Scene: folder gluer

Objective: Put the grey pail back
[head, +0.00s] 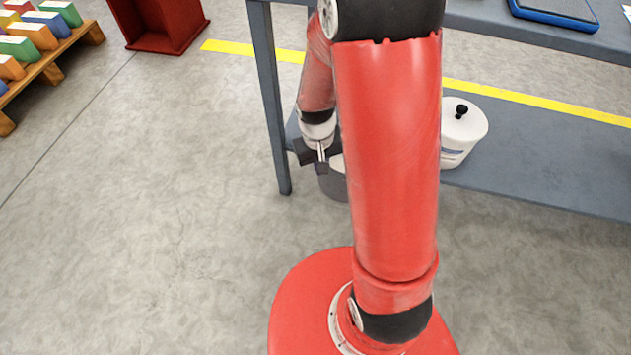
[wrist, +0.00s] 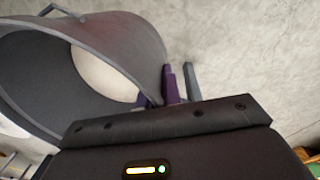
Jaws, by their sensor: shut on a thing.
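The grey pail (head: 333,184) shows in the head view below my gripper (head: 321,158), by the left end of the bench's lower shelf. My red arm hides its right part. In the wrist view the pail (wrist: 125,45) fills the upper left, its open mouth facing the lower left, with a pale oval area inside. My gripper's fingers (wrist: 172,88) are at the pail's wall near its rim, shut on it. I cannot tell whether the pail's base rests on the shelf or hangs free.
The grey bench's lower shelf (head: 545,150) holds a white lidded tub (head: 462,130) right of my arm. The bench leg (head: 271,100) stands close left of my gripper. A red bin (head: 160,25) and a pallet of coloured boxes (head: 40,50) are farther left.

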